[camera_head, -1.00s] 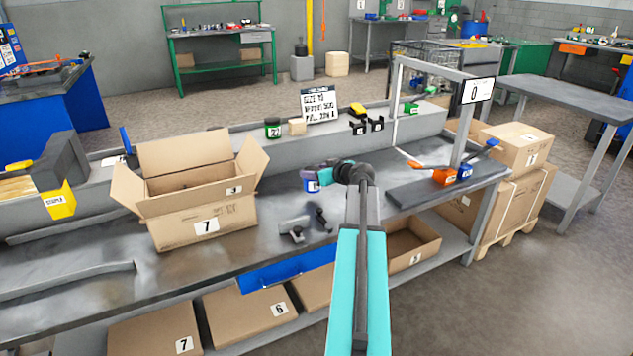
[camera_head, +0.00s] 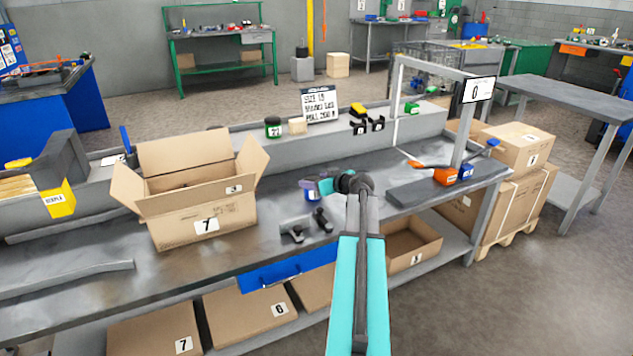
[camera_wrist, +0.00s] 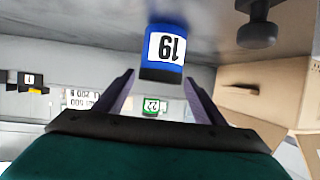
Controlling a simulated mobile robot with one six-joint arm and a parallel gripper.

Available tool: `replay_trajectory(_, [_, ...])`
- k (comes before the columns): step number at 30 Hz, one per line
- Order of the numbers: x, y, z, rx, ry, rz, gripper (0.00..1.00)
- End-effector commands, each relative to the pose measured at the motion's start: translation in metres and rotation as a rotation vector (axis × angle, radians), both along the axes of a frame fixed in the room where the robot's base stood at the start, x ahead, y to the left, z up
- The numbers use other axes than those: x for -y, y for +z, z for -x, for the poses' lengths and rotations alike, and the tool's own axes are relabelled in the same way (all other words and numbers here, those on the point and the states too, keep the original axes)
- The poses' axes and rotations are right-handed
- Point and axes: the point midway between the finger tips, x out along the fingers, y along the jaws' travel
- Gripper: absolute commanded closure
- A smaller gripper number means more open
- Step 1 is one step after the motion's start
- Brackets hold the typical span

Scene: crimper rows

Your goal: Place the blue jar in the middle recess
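The blue jar (camera_head: 309,195), labelled 19, is on the metal bench in the head view, partly covered by my gripper. In the wrist view, which is upside down, the blue jar (camera_wrist: 164,52) sits just ahead of and between the two fingertips. My gripper (camera_wrist: 160,78) is open, with a finger on each side of the jar's near end and no clear contact. In the head view my gripper (camera_head: 322,187) is low over the bench, beside the jar. I cannot clearly make out the middle recess in either view.
An open carton (camera_head: 205,215) labelled 7 stands to the left. A dark slab (camera_head: 432,190) lies right.

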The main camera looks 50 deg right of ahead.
Motion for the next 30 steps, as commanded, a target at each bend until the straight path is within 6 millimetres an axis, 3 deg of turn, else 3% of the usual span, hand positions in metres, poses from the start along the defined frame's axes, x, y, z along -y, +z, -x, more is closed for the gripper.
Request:
replay_trajectory(16, [0.001,0.004,0.001,0.0,-0.001,0.0,0.29])
replay_trajectory(30, [-0.012,0.024,0.053,0.0,-0.003,0.0,0.29])
